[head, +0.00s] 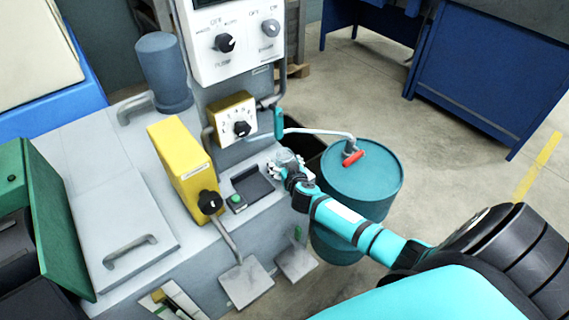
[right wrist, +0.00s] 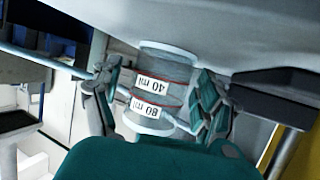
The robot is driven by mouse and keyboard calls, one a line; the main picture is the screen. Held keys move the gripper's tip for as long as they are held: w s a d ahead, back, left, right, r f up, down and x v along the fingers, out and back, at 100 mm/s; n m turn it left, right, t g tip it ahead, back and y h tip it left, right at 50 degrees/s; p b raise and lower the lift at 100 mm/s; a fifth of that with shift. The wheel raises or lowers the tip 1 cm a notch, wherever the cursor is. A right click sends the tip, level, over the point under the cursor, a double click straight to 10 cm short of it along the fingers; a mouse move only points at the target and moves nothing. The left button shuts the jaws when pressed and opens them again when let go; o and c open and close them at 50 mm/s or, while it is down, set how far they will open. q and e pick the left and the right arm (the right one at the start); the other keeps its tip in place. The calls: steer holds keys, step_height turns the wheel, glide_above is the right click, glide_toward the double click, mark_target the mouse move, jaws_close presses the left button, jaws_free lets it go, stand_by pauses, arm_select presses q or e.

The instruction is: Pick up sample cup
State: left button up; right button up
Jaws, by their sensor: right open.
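The sample cup (right wrist: 165,92) is a clear greyish cylinder with red lines and white labels reading 40 ml and 80 ml. In the right wrist view it is between the two fingers of my right gripper (right wrist: 160,100); the picture is upside down to the labels. The fingers stand apart on either side, with a gap visible on each side. In the head view my right gripper (head: 284,168) is at the front edge of the grey machine, beside the dark recessed tray. The cup is small and mostly hidden there. My left gripper is not in view.
The grey machine top (head: 110,160) carries a yellow box (head: 183,165) with a black knob and a dial box (head: 236,120). A teal drum (head: 365,180) with a red-handled tap stands right of the gripper. Open floor lies beyond the drum.

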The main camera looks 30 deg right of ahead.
steer(key=shift+w+f, duration=0.1)
steer(key=shift+w, duration=0.1)
steer(key=c, duration=1.2)
steer(key=shift+o, duration=0.2)
steer(key=shift+r, duration=0.2)
